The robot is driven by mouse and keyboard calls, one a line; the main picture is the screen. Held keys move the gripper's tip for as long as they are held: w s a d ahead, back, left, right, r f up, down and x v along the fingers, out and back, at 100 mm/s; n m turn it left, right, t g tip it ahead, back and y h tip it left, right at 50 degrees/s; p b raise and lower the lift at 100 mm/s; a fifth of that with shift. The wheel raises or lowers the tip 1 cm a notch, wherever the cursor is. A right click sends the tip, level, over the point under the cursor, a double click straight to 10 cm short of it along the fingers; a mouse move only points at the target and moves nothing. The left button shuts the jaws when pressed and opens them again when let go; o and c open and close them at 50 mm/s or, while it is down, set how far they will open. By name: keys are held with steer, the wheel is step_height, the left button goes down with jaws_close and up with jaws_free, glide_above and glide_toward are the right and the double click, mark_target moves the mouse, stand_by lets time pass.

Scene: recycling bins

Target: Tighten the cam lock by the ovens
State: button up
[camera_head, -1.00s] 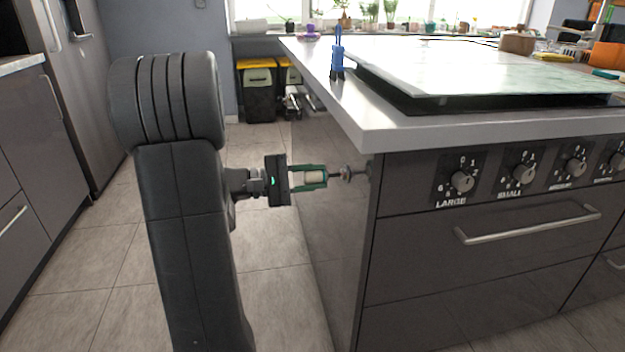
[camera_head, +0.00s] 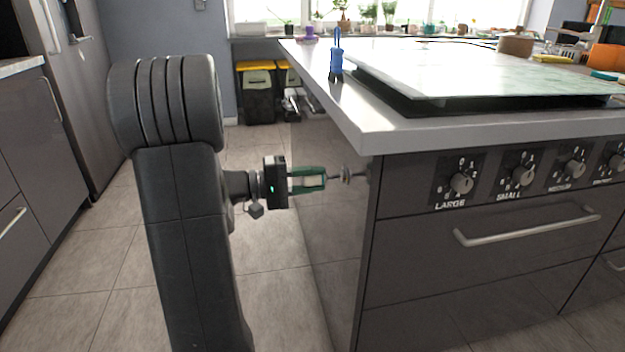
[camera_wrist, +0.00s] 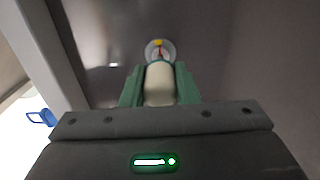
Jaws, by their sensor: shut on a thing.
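My gripper (camera_head: 318,179) has green fingers shut on the cream handle (camera_head: 313,181) of a screwdriver, held level beside the island's dark side panel. Its thin shaft points right at the cam lock (camera_head: 345,174), a small round metal fitting on that panel. In the wrist view the handle (camera_wrist: 158,84) sits between the two green fingers, in line with the cam lock (camera_wrist: 160,48), which has yellow and red marks on its face. The handle hides most of the shaft, and I cannot tell whether the tip is fully seated in the lock.
The white countertop (camera_head: 400,134) overhangs above the gripper. A blue tool (camera_head: 336,64) stands on it near the left edge, beside a glass-like hob plate (camera_head: 480,68). Knobs and a drawer handle (camera_head: 525,226) are on the front. The tiled floor to the left is open.

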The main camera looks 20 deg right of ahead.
steer(key=shift+a, duration=0.1)
steer(key=shift+v, duration=1.9)
steer(key=v, duration=0.9)
steer(key=shift+a+f, duration=0.1)
steer(key=shift+a, duration=0.05)
steer(key=p+v, duration=0.7)
steer(key=v, duration=0.8)
steer(key=shift+a+p, duration=0.35)
